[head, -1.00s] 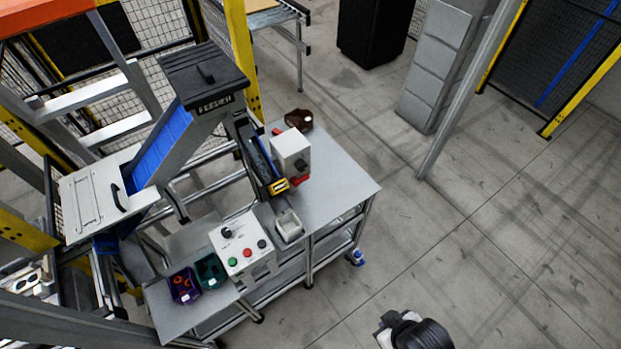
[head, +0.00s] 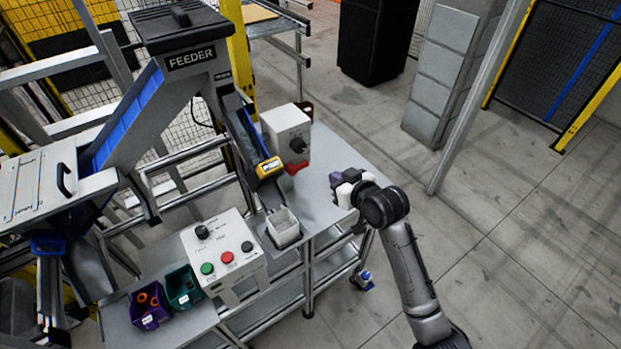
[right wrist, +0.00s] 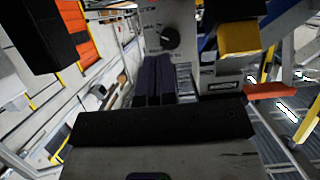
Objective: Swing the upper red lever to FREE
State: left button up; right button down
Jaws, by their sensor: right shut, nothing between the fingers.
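A red lever (head: 297,168) shows at the lower front of the white control box (head: 286,130), below its black knob. A red bar (right wrist: 270,91) in the right wrist view, below the yellow block, looks like a lever; I cannot tell if it is the same one or the upper one. No FREE marking is legible. My right gripper (head: 337,180) is shut and empty, to the right of the box and apart from the red lever. Its dark fingers (right wrist: 160,80) show together in the right wrist view, in front of the white box (right wrist: 165,32). My left gripper is out of view.
The feeder chute ends in a yellow block (head: 268,168) left of the box. A light open bin (head: 283,228) stands below it. A button panel (head: 223,250), purple bin (head: 150,306) and green bin (head: 182,288) are nearer. Clear tabletop (head: 335,150) lies right of the box.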

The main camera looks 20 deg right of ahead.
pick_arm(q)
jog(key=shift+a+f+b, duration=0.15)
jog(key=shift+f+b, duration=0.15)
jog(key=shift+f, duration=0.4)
pick_arm(e)
jog(key=shift+w+d+r+t, duration=0.15)
jog(key=shift+w+r, duration=0.15)
jog(key=shift+w, duration=0.15)
jog(key=shift+w+d+r+t, duration=0.15)
jog(key=shift+w+r, duration=0.1)
jog(key=shift+w, duration=0.2)
jog(key=shift+a, duration=0.1)
send_over(297, 167)
jog(key=s+d, duration=0.3)
jog(key=d, duration=0.1)
notch_tip(297, 167, down, 3)
jog(key=shift+w+a+f+b, duration=0.15)
jog(key=shift+f+b, duration=0.15)
jog(key=shift+f, duration=0.3)
jog(key=shift+w+f+b, duration=0.15)
jog(key=shift+f+b, duration=0.1)
jog(key=shift+f, duration=0.35)
jog(key=shift+w+f, duration=0.35)
jog(key=shift+f, duration=0.3)
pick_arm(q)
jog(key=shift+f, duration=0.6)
